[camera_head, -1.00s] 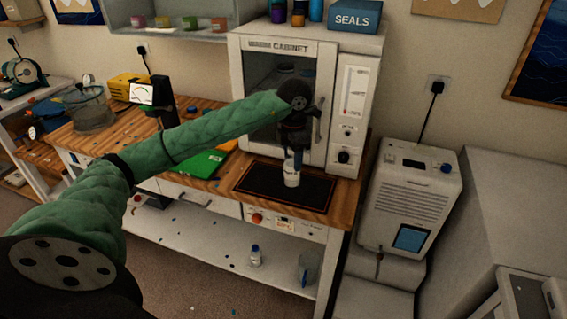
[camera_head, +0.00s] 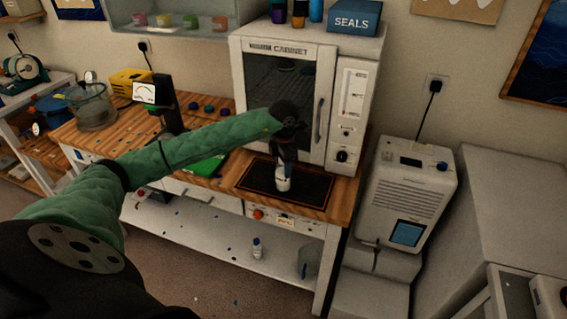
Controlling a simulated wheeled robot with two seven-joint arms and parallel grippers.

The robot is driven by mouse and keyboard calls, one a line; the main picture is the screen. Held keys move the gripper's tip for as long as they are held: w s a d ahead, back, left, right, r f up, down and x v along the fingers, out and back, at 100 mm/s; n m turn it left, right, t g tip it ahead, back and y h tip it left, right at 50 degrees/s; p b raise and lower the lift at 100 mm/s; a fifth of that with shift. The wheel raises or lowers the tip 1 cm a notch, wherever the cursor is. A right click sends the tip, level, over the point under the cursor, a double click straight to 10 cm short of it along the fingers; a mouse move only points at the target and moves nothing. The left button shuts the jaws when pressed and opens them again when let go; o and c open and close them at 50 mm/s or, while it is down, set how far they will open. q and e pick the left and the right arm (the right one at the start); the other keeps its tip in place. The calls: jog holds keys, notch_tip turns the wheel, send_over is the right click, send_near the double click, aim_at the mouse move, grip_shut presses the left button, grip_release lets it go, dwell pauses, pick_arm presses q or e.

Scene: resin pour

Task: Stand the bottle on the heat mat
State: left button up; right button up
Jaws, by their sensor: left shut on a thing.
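The heat mat (camera_head: 315,188) is a black rectangle on the wooden bench, in front of the warm cabinet. A small white bottle (camera_head: 283,183) is over the middle of the mat, upright. Its base looks at or very near the mat's surface; I cannot tell whether it touches. My left gripper (camera_head: 283,167) comes down on the bottle from above and is shut on its upper part, which hides the bottle's top. My right gripper is not in view.
The warm cabinet (camera_head: 333,125) stands right behind the mat. A green book or pad (camera_head: 205,166) and a black stand (camera_head: 168,105) are left of it. A white appliance (camera_head: 405,195) stands right of the bench. A small bottle (camera_head: 257,248) and a clear jug (camera_head: 307,263) are on the lower shelf.

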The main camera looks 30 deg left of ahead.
pick_arm(q)
jog(key=shift+f, duration=0.15)
jog(key=o, duration=1.1)
jog(key=shift+c, duration=0.2)
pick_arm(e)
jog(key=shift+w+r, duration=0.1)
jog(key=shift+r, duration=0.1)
pick_arm(q)
jog(key=shift+r, duration=0.35)
jog(key=shift+r+b, duration=0.6)
jog(key=shift+b, duration=0.05)
notch_tip(320, 180, up, 9)
jog(key=b, duration=0.3)
jog(key=shift+f+b, duration=0.15)
jog(key=shift+b, duration=0.25)
jog(key=shift+r, duration=0.85)
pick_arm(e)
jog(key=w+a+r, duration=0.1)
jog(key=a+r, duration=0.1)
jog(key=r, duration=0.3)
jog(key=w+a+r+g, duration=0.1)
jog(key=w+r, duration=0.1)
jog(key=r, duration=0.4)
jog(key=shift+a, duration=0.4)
pick_arm(q)
jog(key=shift+d, duration=0.1)
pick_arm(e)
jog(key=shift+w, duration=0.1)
